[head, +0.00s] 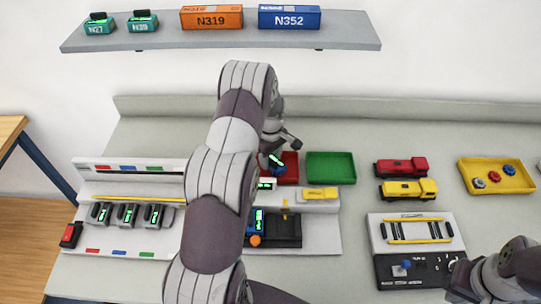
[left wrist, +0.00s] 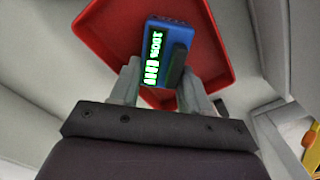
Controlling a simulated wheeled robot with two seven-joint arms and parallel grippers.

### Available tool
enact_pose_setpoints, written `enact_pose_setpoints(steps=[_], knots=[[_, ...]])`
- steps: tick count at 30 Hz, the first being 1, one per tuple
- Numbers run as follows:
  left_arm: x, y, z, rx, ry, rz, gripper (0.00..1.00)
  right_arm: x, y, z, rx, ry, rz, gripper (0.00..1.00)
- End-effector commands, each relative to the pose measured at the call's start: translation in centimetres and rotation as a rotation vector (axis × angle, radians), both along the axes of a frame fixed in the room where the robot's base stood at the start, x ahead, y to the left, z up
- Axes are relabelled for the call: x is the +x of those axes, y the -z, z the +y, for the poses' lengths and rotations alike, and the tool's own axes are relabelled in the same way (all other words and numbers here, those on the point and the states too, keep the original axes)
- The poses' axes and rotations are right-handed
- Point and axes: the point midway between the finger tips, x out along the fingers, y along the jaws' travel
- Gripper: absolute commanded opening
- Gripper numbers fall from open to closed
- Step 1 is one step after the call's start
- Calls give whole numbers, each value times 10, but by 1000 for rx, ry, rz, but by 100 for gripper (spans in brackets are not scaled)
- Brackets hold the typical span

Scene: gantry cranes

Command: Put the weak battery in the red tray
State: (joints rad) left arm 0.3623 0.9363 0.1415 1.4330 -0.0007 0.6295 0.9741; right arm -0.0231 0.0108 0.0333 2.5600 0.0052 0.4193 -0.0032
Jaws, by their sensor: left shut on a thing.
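My left gripper (head: 273,148) is above the red tray (head: 292,165) at the back of the bench. It is shut on a blue battery (head: 276,164), which also shows in the left wrist view (left wrist: 178,38) between the fingers (left wrist: 163,84). Its lit green display appears to read 100%, with green bars. The red tray's walls (left wrist: 100,28) surround the battery in the left wrist view; I cannot tell whether it touches the floor. My right gripper (head: 462,284) is at the lower right, partly cut off, its fingers unclear.
A green tray (head: 331,167) stands right of the red one. Several dark batteries (head: 127,214) sit in a white rack at the left. A black device (head: 284,230) with a lit display is in front. Toy trucks (head: 402,167) and a yellow tray (head: 512,186) stand right.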

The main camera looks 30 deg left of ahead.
Motion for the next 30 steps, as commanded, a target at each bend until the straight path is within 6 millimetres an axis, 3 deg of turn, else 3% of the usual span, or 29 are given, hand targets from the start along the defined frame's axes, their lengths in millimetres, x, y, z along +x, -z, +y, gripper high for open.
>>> enact_pose_setpoints(steps=[6, 7, 15, 19, 30], knots=[[0, 4, 0, 0, 0, 0, 9, 0, 4, 0, 0, 0, 0, 0], [0, 3, 0, 0, 0, 0, 56, 0, 3, 0, 0, 0, 0, 0], [0, 2, 0, 0, 0, 1, 57, 0, 2, 0, 0, 0, 0, 0], [1, -8, 0, 1, 0, -1, 57, 0, 4, 0, 0, 0, 0, 0], [1, -99, 0, 1, 0, -3, 57, 0, 23, 0, 0, 0, 0, 0]])
